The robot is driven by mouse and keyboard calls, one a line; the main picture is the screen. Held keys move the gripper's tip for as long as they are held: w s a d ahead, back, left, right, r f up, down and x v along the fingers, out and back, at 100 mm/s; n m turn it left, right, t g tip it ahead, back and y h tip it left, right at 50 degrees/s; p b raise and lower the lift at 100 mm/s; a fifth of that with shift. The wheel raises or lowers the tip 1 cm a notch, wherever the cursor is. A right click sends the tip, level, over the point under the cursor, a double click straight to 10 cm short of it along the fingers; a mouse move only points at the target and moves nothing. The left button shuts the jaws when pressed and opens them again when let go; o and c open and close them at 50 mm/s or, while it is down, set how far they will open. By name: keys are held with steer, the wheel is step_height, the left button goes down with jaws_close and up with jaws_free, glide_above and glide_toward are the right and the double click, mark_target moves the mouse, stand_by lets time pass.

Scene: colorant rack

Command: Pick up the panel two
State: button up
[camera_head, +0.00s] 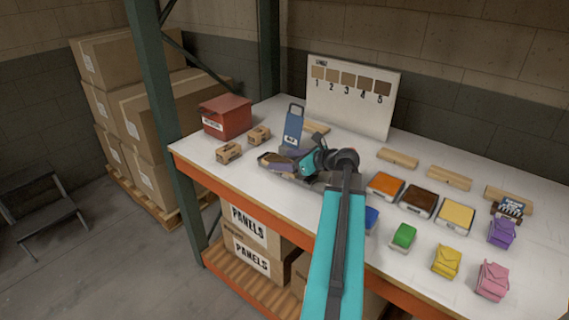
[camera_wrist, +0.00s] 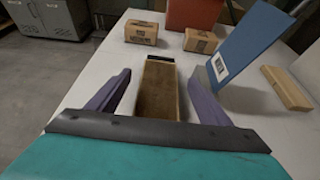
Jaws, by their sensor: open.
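A brown wooden panel (camera_wrist: 158,90) with a dark far end lies flat on the white tabletop, between my gripper's purple fingers (camera_wrist: 161,80) in the wrist view. My gripper is open, with a gap between each finger and the panel's sides. In the head view my gripper (camera_head: 277,161) is low over the table's left part, and the panel is partly hidden by it. I see no number on this panel, so I cannot tell from marking that it is panel two.
A blue upright piece (camera_head: 293,127) with a white label stands close to the right finger. Two small cardboard boxes (camera_head: 228,152) and a red box (camera_head: 226,117) lie beyond. A numbered sample board (camera_head: 350,92) stands behind. Coloured trays and pouches (camera_head: 447,262) fill the right side.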

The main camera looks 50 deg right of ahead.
mark_target(275, 159)
steer(key=shift+x, duration=1.8)
steer(key=shift+c, duration=0.5)
steer(key=c, duration=1.1)
